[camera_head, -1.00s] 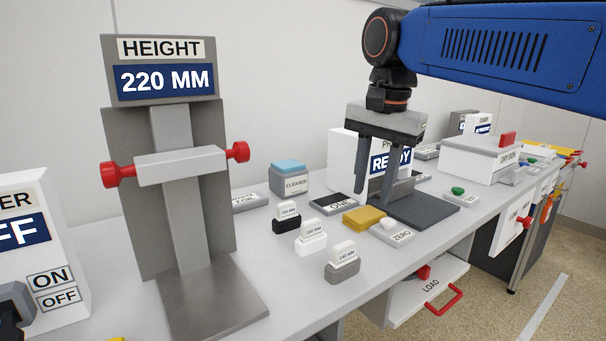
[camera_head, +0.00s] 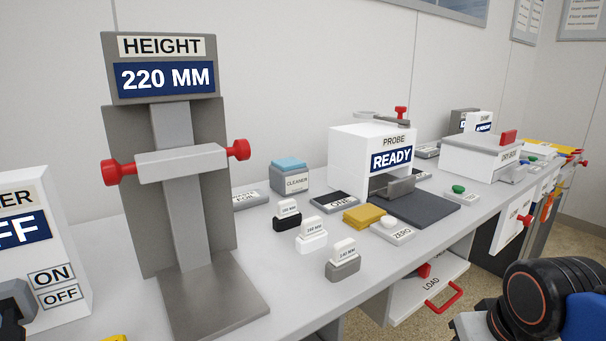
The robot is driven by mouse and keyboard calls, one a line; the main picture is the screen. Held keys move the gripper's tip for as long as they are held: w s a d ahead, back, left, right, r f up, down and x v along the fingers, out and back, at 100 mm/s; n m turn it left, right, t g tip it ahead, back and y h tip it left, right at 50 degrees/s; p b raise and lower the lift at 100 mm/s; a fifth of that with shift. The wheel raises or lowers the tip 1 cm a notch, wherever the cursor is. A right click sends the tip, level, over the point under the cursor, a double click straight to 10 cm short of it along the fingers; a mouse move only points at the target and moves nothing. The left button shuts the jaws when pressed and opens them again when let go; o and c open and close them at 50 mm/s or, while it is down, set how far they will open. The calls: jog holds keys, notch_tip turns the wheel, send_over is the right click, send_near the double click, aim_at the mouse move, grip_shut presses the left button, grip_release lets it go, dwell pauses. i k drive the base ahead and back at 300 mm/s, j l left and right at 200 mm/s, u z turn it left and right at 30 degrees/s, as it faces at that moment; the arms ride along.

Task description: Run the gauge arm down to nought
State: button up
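The height gauge (camera_head: 190,225) stands upright at the left of the bench. Its display (camera_head: 165,77) reads 220 MM under the word HEIGHT. The grey gauge arm (camera_head: 182,164) sits across the column about halfway up, with a red knob at each end: the left knob (camera_head: 118,173) and the right knob (camera_head: 238,149). The dark metal base (camera_head: 213,298) below it is bare. A white ZERO button (camera_head: 390,222) sits on a small grey block farther right. My arm is at the lower right, in front of the bench, away from the gauge; my gripper's fingers are out of frame.
Height blocks (camera_head: 311,234) stand between the gauge and the yellow pad (camera_head: 364,217). A white probe box (camera_head: 369,157) reads READY. A box with ON and OFF buttons (camera_head: 58,285) is at the far left. The LOAD drawer (camera_head: 430,290) juts out below the bench front.

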aim_at(153, 167)
jog(key=u, duration=1.4)
